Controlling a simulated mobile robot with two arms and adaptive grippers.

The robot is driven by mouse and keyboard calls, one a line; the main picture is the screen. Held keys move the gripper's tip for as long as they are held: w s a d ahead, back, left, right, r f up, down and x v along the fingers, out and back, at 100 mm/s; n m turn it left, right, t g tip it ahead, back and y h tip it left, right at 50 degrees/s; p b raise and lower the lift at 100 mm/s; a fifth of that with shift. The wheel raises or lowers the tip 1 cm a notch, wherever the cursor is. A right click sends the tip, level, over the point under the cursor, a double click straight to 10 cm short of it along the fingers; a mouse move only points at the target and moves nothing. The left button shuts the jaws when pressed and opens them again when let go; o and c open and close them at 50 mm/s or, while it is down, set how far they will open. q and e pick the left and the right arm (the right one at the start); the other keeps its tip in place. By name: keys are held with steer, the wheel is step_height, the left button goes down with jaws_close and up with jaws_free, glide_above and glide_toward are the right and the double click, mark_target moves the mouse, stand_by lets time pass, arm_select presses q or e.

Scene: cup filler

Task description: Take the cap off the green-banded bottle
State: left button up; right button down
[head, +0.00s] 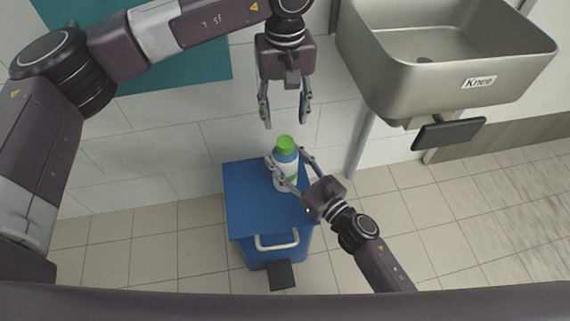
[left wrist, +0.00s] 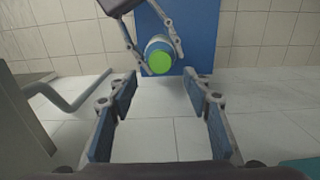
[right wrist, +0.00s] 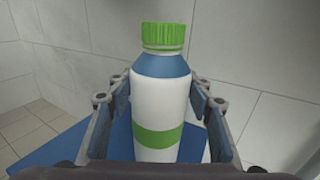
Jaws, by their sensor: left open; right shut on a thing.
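The green-banded bottle (head: 287,170) stands upright over the blue cabinet top. It is white with a blue shoulder and a green band (right wrist: 158,137). Its green cap (head: 285,144) is on the neck; the cap also shows in the right wrist view (right wrist: 163,36) and in the left wrist view (left wrist: 159,62). My right gripper (head: 286,165) is shut on the bottle's body, one finger on each side, below the cap. My left gripper (head: 285,112) is open and empty, fingers pointing down, above and behind the cap in the head view and apart from it.
The blue cabinet (head: 250,205) has a pale handle on its front and a black pedal at its foot. A steel sink (head: 450,70) labelled "Knee" hangs on the wall at the right, with a black knee panel (head: 448,134) below it. Open tiled floor lies around the cabinet.

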mark_target(285, 141)
arm_select(q)
steer(key=shift+f, duration=4)
